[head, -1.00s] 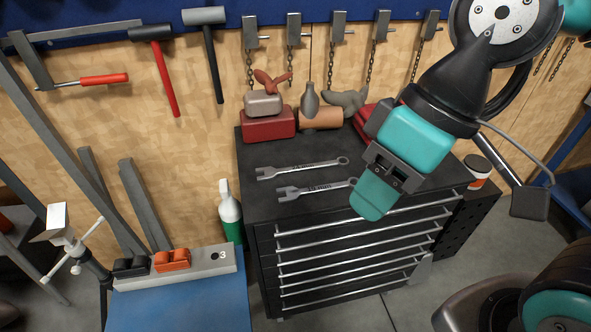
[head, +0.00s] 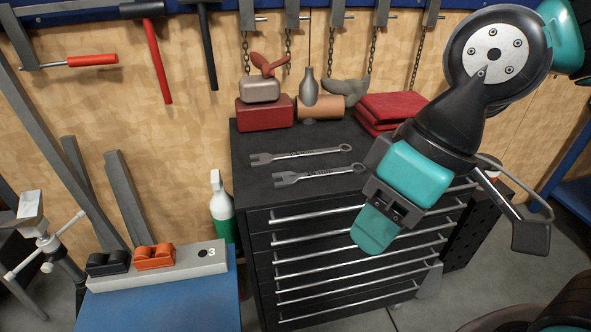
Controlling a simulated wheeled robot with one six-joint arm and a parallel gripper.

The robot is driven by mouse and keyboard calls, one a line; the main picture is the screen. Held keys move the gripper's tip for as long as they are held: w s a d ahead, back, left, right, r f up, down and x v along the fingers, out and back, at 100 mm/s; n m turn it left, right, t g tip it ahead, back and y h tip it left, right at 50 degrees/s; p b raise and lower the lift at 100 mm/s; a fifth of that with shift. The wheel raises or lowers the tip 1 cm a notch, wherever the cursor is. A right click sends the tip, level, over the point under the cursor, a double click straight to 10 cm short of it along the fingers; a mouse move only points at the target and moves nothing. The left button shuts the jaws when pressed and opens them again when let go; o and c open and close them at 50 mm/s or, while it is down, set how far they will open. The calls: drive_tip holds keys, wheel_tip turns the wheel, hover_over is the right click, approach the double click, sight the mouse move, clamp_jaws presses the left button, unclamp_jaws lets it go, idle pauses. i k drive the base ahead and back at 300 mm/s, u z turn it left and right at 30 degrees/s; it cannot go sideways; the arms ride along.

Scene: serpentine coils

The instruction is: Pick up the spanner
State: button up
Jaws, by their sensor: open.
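Two grey spanners lie flat, side by side, on the black top of the drawer cabinet in the head view. The rear spanner (head: 302,155) and the front spanner (head: 318,175) both have their open jaws to the left and ring ends to the right. Both show whole. My gripper (head: 377,229), with teal finger pads, points down at the right, in front of the upper drawers in the picture. It is open and appears empty, apart from both spanners. The gap between its fingers is hard to see from this side.
The drawer cabinet (head: 262,203) has a red box (head: 265,113), an orange cylinder (head: 335,104) and folded red cloths (head: 392,108) along the back of its top. A green-and-white bottle (head: 221,205) stands left of it. A blue bench (head: 160,305) is at lower left.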

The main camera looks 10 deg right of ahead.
sight(265, 159)
drive_tip(key=z, duration=0.05)
drive_tip(key=k, duration=0.4)
drive_tip(key=u, duration=0.6)
drive_tip(key=i, duration=1.4)
drive_tip(key=z, duration=0.5)
